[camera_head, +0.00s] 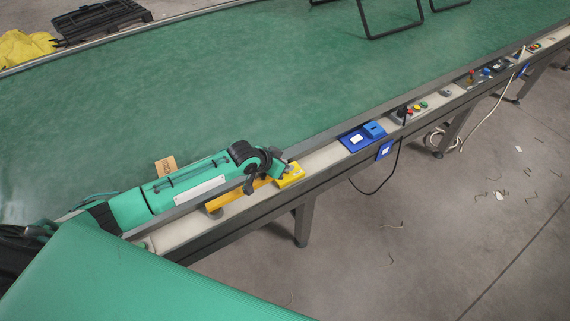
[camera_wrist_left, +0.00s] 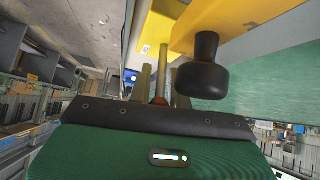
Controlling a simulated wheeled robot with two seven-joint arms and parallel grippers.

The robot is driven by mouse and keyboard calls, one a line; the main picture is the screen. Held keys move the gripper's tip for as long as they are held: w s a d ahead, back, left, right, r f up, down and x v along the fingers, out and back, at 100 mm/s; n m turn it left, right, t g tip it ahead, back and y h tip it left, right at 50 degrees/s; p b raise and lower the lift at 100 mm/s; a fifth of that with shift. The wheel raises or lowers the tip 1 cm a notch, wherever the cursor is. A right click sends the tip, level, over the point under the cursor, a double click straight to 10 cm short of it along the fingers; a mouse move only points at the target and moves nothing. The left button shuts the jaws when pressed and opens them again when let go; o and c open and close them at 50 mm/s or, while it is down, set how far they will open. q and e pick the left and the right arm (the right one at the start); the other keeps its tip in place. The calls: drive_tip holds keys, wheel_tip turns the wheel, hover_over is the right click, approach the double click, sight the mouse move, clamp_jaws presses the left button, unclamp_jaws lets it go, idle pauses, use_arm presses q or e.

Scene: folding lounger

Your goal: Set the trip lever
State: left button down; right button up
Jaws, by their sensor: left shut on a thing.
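My left arm reaches in from the left in the head view. Its gripper (camera_head: 270,168) is at the yellow trip unit (camera_head: 290,176) on the conveyor's near side rail. Yellow housing (camera_wrist_left: 225,18) is just beyond, and a black knob (camera_wrist_left: 205,68) hangs beside the fingers. In the head view the gripper hides most of the lever, so its angle is unclear there. My right gripper is not in view.
A yellow bar (camera_head: 228,199) lies along the rail under my left forearm. Farther right on the rail are a blue device (camera_head: 362,137) and several buttons (camera_head: 418,107). A brown tag (camera_head: 165,166) is behind my arm. The green belt (camera_head: 220,90) is mostly clear; black frames (camera_head: 385,18) stand at the back.

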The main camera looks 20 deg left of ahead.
use_arm(q)
drive_tip(key=c, duration=1.3)
unclamp_jaws()
drive_tip(key=shift+s+a, duration=0.1)
drive_tip(key=b+v, duration=0.1)
drive_tip(key=v, duration=1.2)
drive_tip(key=shift+s+a+r, duration=0.15)
drive_tip(key=shift+r, duration=0.2)
drive_tip(key=shift+f, duration=0.1)
